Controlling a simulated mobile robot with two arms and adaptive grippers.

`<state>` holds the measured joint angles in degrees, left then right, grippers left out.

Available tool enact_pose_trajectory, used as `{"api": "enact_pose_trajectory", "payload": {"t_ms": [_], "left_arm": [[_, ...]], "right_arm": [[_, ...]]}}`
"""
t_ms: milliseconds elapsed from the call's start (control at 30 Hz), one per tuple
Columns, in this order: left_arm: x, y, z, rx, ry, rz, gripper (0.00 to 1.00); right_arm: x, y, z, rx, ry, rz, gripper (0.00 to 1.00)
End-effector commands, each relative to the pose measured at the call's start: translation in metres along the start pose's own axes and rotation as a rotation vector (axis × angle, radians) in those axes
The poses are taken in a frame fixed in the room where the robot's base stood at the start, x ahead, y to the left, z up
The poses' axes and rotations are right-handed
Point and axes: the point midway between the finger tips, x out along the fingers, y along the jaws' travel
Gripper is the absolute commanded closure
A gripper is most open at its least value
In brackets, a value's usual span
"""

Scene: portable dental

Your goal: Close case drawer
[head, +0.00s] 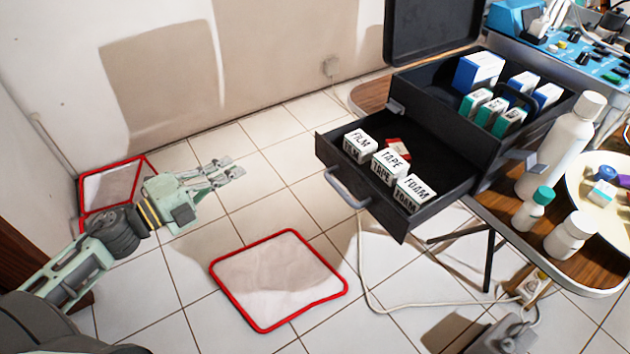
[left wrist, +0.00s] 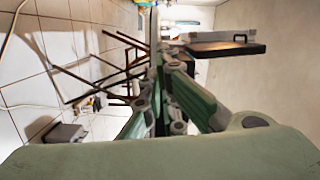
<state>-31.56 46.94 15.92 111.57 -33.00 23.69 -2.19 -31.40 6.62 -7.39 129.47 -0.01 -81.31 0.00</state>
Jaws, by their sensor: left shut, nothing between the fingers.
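The black case (head: 450,105) stands on the table with its lid up. Its drawer (head: 403,232) is pulled out toward the lower left and has a grey handle (head: 346,188) on its front. White boxes marked film (head: 360,145), tape (head: 390,165) and foam (head: 415,192) lie in it, with a small red and white packet (head: 398,148). My left gripper (head: 236,168) is shut and empty, left of the drawer front and apart from it. My right gripper is not in view.
White bottles (head: 567,140) and a round tray (head: 580,170) stand on the wooden table (head: 490,207) at the right. A red-edged mat (head: 280,280) lies on the tiled floor, and a cable (head: 375,305) runs below the drawer. The space between gripper and drawer is clear.

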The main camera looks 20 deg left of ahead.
Motion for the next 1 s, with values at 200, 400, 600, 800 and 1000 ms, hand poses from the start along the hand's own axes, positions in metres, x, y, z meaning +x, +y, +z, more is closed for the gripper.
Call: {"api": "enact_pose_trajectory", "payload": {"t_ms": [200,400,600,800,1000], "left_arm": [[0.008,-0.018,-0.051,0.141,0.157,-0.013,1.0],[0.025,-0.021,-0.057,0.147,0.168,-0.017,1.0],[0.055,-0.022,-0.06,0.148,0.164,-0.018,1.0],[0.082,-0.023,-0.065,0.147,0.163,-0.018,1.0],[0.108,-0.024,-0.069,0.145,0.161,-0.019,1.0]], "right_arm": [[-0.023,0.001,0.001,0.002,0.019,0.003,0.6],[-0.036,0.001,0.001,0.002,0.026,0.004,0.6],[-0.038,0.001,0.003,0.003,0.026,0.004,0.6],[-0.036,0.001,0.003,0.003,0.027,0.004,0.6],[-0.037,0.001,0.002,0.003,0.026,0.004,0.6]]}}
